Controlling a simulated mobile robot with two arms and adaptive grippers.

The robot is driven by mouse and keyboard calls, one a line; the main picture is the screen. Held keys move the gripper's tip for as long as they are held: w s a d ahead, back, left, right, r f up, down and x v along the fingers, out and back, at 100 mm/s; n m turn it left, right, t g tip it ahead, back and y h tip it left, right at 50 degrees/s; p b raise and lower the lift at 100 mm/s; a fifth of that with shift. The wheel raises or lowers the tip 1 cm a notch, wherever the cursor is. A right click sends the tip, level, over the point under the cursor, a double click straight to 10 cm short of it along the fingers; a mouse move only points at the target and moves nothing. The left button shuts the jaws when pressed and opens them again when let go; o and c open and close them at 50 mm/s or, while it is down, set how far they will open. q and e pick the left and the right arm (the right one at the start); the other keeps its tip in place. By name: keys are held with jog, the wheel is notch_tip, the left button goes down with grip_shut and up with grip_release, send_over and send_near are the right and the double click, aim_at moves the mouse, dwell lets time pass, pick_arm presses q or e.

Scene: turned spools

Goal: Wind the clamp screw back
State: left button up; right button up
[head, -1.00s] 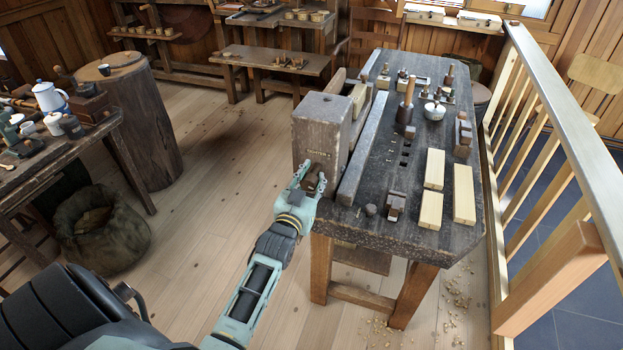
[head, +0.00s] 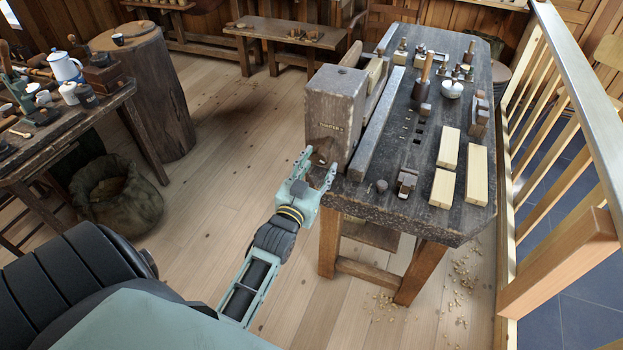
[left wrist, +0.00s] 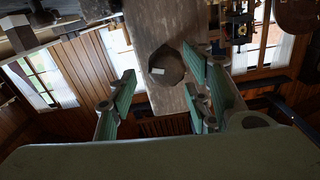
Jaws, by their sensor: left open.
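A dark brown faceted knob, the clamp screw's head (head: 323,150), sticks out low on that face. My left gripper (head: 317,168) is open just in front of the knob, its fingers pointing at it and spread to either side. In the left wrist view the knob (left wrist: 166,68) shows between and beyond the open green fingers (left wrist: 158,85), with a small pale mark on its end. No finger visibly grips it. My right gripper is not in view.
The workbench (head: 395,195) carries pale wood blocks (head: 443,190), a mallet (head: 422,85) and a white bowl (head: 452,89). A railing (head: 575,110) runs along the right. A sack (head: 115,205) and a cluttered table stand left. The floor between is clear.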

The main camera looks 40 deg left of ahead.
pick_arm(q)
jog(key=v, duration=0.6)
jog(key=shift+d, duration=0.15)
